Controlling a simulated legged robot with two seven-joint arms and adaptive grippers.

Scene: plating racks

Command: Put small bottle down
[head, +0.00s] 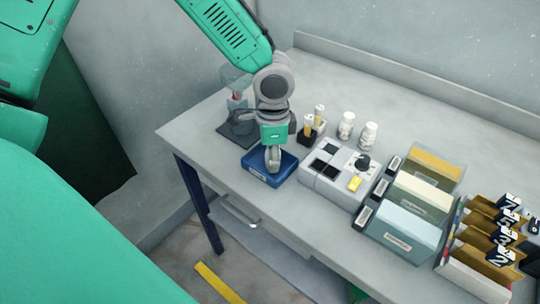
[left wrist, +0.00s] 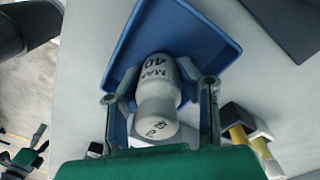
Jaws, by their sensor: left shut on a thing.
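My left gripper (head: 273,158) points down over the small blue tray (head: 258,176) near the front left of the table. In the left wrist view its fingers (left wrist: 160,97) are closed on both sides of a small white bottle (left wrist: 157,82) marked "MAX 40". The bottle is over the blue tray (left wrist: 205,42), inside its outline. I cannot tell whether its base touches the tray floor. In the head view the gripper mostly hides the bottle.
A grey block with dark squares (head: 337,172) is close on the right, then folder racks (head: 405,222).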

